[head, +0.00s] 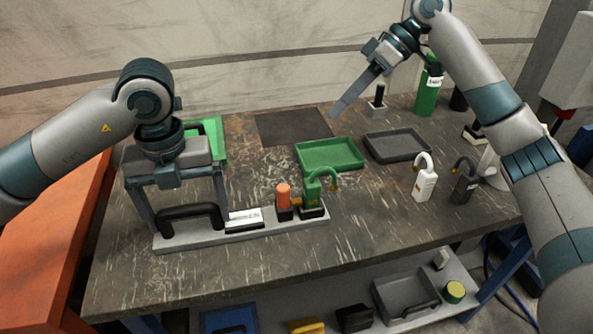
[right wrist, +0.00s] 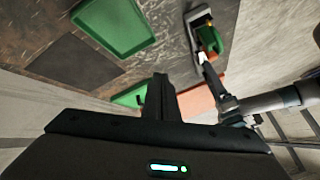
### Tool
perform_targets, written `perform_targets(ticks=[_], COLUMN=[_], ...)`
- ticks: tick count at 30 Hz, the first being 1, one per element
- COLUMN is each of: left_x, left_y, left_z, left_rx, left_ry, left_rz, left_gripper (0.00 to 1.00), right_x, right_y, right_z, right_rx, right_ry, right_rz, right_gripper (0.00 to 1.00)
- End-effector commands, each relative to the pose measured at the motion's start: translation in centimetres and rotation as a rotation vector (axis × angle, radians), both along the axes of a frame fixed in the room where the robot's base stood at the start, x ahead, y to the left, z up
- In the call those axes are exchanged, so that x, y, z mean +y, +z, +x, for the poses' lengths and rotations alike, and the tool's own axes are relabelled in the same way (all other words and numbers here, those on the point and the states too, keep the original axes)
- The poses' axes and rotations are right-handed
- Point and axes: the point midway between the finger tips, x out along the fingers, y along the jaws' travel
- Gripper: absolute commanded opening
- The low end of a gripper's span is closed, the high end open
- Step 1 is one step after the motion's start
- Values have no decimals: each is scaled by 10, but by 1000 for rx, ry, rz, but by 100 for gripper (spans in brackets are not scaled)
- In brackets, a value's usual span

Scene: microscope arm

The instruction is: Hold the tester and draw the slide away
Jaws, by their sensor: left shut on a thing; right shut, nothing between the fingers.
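The tester is a long light grey base plate (head: 240,236) near the table's front edge. It carries a black handle (head: 190,212) at its left end, a white label block, an orange-topped post (head: 284,195) and a green slide (head: 312,192) with a hooked green handle at its right end. My left gripper (head: 193,216) is shut on the black handle, its fingers at the handle's two ends. My right gripper (head: 335,113) is shut and empty, high over the table's back, well away from the slide. The right wrist view shows its fingers (right wrist: 161,95) and the green slide (right wrist: 210,38) at the top.
A green tray (head: 330,155) and a dark grey tray (head: 397,146) lie behind the tester. A white bottle-like piece (head: 424,183) and a dark one (head: 464,185) with hooked tops stand at right. A green bottle (head: 428,90) stands at the back. A dark mat (head: 292,126) lies flat.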

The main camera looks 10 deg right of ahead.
Motion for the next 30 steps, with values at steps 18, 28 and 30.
perform_targets(ticks=[18,28,30], left_x=[-1,-1,-1], left_y=[1,1,1], left_z=[0,0,0], left_rx=[-2,-2,-2], left_ry=[0,-1,-1], left_rz=[-2,-2,-2], left_gripper=[30,30,30], right_x=[38,43,47], right_y=[3,-4,-9], right_z=[-43,-44,-45], right_rx=[107,107,107], right_ry=[193,192,192], right_rz=[-78,-77,-77], right_gripper=[0,0,0])
